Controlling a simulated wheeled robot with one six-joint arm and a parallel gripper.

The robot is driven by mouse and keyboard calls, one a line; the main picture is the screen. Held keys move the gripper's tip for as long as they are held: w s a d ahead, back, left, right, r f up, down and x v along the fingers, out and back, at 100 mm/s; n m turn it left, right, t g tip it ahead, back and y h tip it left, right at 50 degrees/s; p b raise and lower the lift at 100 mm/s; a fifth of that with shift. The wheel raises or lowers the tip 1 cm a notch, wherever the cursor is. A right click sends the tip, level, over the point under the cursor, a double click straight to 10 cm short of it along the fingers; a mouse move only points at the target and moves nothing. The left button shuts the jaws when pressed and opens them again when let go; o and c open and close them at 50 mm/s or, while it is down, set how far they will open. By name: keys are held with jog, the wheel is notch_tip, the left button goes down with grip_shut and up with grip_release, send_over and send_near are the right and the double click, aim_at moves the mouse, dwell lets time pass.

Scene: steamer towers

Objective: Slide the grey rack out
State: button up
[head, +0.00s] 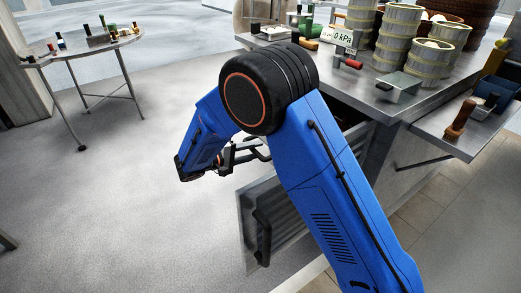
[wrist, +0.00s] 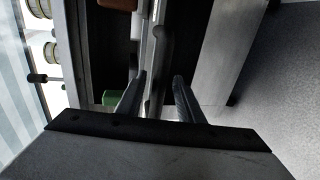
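My gripper (head: 258,152) is in front of the counter's open side, below the worktop and partly hidden by my blue arm. In the wrist view its two fingers (wrist: 157,85) are apart. A long grey metal bar (wrist: 157,50), which looks like part of the grey rack, runs between and beyond them. I cannot tell whether either finger touches it. In the head view my arm hides most of the opening, and I cannot make out the rack clearly there.
Steamer towers (head: 398,35), a pressure display (head: 343,37) and small tools stand on the worktop. A side shelf (head: 440,128) juts out right. A small table (head: 85,48) stands left; the floor between is clear.

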jog(key=v, duration=1.3)
jog(key=shift+s+a, duration=0.2)
jog(key=shift+s, duration=0.1)
jog(key=shift+a, duration=0.1)
